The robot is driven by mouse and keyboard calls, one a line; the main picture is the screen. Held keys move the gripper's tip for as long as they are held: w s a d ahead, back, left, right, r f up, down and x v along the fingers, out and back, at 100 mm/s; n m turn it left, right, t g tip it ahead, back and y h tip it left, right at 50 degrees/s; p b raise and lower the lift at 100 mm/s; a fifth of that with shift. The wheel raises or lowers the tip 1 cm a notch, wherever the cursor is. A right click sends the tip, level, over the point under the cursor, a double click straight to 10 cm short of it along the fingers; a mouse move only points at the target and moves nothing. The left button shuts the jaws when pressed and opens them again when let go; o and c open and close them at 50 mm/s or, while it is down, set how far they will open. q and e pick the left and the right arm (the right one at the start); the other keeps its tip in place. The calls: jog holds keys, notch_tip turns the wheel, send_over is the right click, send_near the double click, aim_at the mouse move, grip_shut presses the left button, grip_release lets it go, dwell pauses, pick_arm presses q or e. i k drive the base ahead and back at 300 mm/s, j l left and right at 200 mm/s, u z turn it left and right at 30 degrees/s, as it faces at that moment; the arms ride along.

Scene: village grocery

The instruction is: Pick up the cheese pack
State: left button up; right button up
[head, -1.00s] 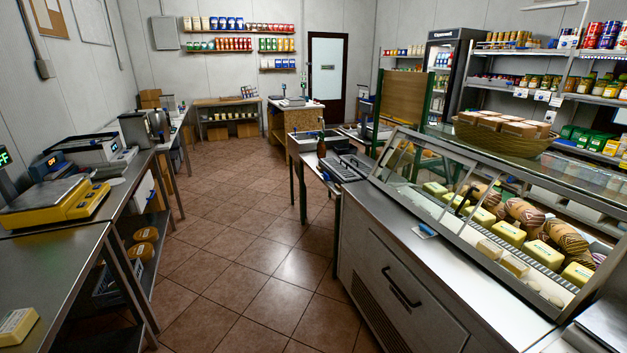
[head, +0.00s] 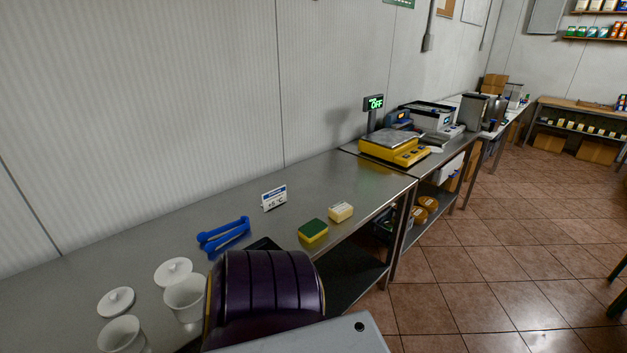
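A small pale yellow block-shaped pack, which looks like the cheese pack (head: 340,211), lies on the steel counter (head: 345,172) near its front edge. A green and yellow sponge (head: 312,231) lies just left of it, a little nearer to me. Nothing covers the pack. Neither of my grippers shows in the head view, so their state cannot be seen.
A yellow scale (head: 395,147) sits on the far counter part. Tiled floor (head: 470,260) is clear at right.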

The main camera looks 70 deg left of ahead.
aim_at(342, 210)
jog(key=u, duration=2.2)
jog(key=i+l+u, duration=0.15)
jog(key=l, duration=0.25)
jog(key=i+l+u, duration=0.1)
jog(key=l, duration=0.3)
jog(key=i+l+u, duration=0.15)
jog(key=i+l, duration=0.15)
jog(key=l, duration=0.15)
jog(key=i+l+u, duration=0.1)
jog(key=l, duration=0.35)
jog(key=i+l+u, duration=0.15)
jog(key=l, duration=0.3)
jog(key=i+l+u, duration=0.1)
jog(key=l, duration=0.35)
jog(key=i+l+u, duration=0.15)
jog(key=l, duration=0.3)
jog(key=k, duration=0.05)
